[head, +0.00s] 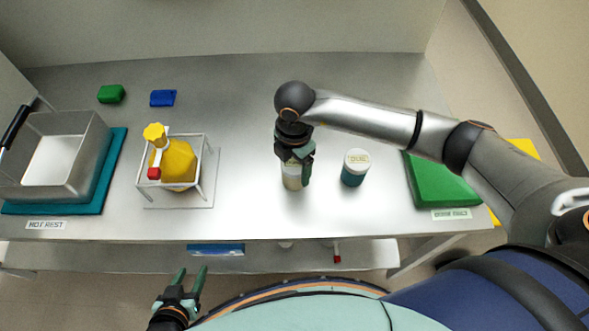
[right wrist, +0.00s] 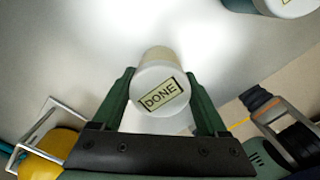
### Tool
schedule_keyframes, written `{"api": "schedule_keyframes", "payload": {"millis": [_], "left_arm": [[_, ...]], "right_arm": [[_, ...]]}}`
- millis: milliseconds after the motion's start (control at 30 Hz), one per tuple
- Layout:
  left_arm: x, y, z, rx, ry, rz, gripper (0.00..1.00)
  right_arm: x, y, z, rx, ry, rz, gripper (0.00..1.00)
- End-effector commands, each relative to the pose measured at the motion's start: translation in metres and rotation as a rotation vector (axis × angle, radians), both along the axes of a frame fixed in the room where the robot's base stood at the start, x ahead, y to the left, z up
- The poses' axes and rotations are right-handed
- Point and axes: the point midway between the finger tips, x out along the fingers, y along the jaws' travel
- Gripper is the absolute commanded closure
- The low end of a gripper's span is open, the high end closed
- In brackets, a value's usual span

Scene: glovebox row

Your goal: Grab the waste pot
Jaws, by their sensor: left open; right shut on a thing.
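A pale pot (head: 292,184) with a white lid stands on the metal bench. In the right wrist view the lid of this pot (right wrist: 158,78) reads "DONE". My right gripper (head: 296,168) points down from above and is shut on this pot, one finger on each side. A second pot (head: 354,170), teal with a white labelled lid, stands just to the right; part of it shows in the right wrist view (right wrist: 285,8). No label I can read says waste. My left gripper (head: 191,271) is open and empty, in front of the bench's front edge.
A yellow bottle (head: 178,163) sits in a white wire frame at left. A metal tray (head: 92,152) on a teal mat (head: 112,165) stands by the "HOT REST" label. A green mat (head: 436,182) lies at right. Green (head: 111,94) and blue (head: 163,98) blocks lie at the back.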

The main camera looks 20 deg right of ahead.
Motion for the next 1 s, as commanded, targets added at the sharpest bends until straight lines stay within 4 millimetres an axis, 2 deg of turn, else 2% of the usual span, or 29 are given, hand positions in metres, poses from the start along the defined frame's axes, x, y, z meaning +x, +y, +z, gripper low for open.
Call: {"api": "schedule_keyframes", "payload": {"millis": [33, 233, 500, 633, 800, 867, 1000], "left_arm": [[0.000, 0.000, 0.000, 0.000, 0.000, 0.000, 0.50], [0.000, 0.000, 0.000, 0.000, 0.000, 0.000, 0.50], [0.000, 0.000, 0.000, 0.000, 0.000, 0.000, 0.50], [0.000, 0.000, 0.001, 0.000, 0.000, 0.000, 0.50], [0.000, 0.000, 0.001, 0.000, 0.000, 0.000, 0.50], [0.000, 0.000, 0.001, 0.000, 0.000, 0.000, 0.50], [0.000, 0.000, 0.002, 0.000, 0.000, 0.000, 0.50]], "right_arm": [[0.000, 0.000, 0.000, 0.000, -0.001, 0.000, 0.66], [0.000, 0.000, 0.001, 0.000, -0.001, 0.000, 0.89], [0.001, 0.000, 0.002, 0.001, -0.002, 0.000, 0.89], [0.001, 0.000, 0.009, 0.001, -0.003, 0.000, 0.89], [0.001, 0.000, 0.032, 0.003, -0.005, 0.001, 0.89], [-0.006, 0.005, 0.042, 0.004, -0.004, 0.005, 0.89], [-0.031, 0.017, 0.075, 0.005, -0.006, 0.009, 0.89]]}}
